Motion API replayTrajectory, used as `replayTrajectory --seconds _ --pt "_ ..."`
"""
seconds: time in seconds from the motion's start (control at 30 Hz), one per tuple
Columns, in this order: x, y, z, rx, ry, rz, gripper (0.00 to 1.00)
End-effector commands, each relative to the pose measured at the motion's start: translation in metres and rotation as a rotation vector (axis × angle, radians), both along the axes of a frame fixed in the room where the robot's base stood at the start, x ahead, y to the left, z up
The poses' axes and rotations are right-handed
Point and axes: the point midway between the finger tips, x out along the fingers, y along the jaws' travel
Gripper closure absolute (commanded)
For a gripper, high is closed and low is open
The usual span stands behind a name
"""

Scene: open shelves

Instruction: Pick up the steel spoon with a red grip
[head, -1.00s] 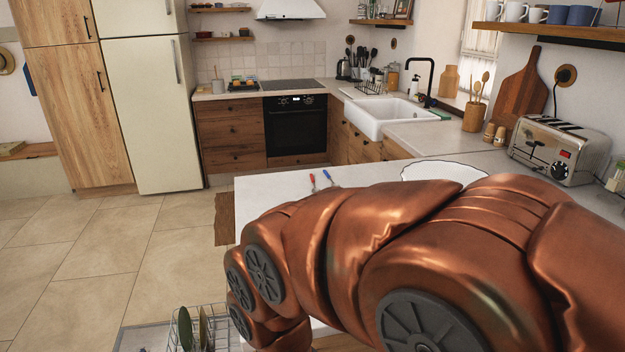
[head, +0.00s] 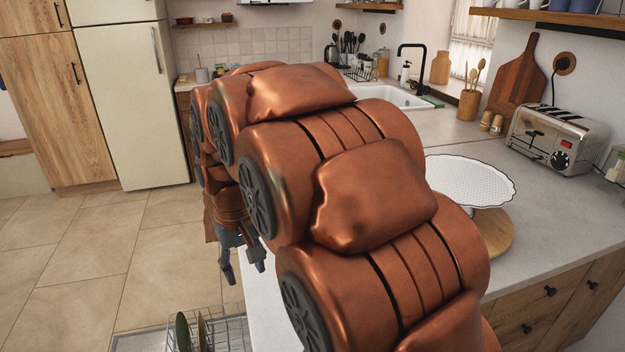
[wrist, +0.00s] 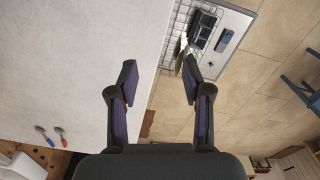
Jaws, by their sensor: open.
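In the wrist view, the spoon with a red grip (wrist: 62,138) lies on the pale worktop (wrist: 85,60) at the lower left. A utensil with a blue grip (wrist: 47,138) lies close beside it, on its left. The utensils' heads are small, and I cannot make out their shape well. My gripper (wrist: 160,82) is open and empty. It hangs over the worktop's edge, well to the right of the spoon in the wrist view. In the head view my gripper (head: 243,268) points down beside the worktop's left edge. My arm hides both utensils there.
A white cake stand (head: 465,182) stands on the worktop right of my arm, with a toaster (head: 557,140) behind it. An open dishwasher rack (head: 228,330) with plates is at the bottom; it shows in the wrist view too (wrist: 178,25). Floor is clear on the left.

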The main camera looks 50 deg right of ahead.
Motion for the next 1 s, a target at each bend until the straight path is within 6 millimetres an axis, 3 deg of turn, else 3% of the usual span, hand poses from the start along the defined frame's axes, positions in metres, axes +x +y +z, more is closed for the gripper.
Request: replayTrajectory --seconds 0.2,0.5,0.7,1.0 --pt "0.060 -0.048 0.009 -0.016 -0.047 -0.064 0.51" --pt "0.128 -0.124 0.013 -0.044 -0.112 -0.137 0.51" --pt "0.165 -0.179 0.010 -0.062 -0.155 -0.183 0.51" --pt "0.206 -0.267 -0.003 -0.092 -0.219 -0.244 0.51"
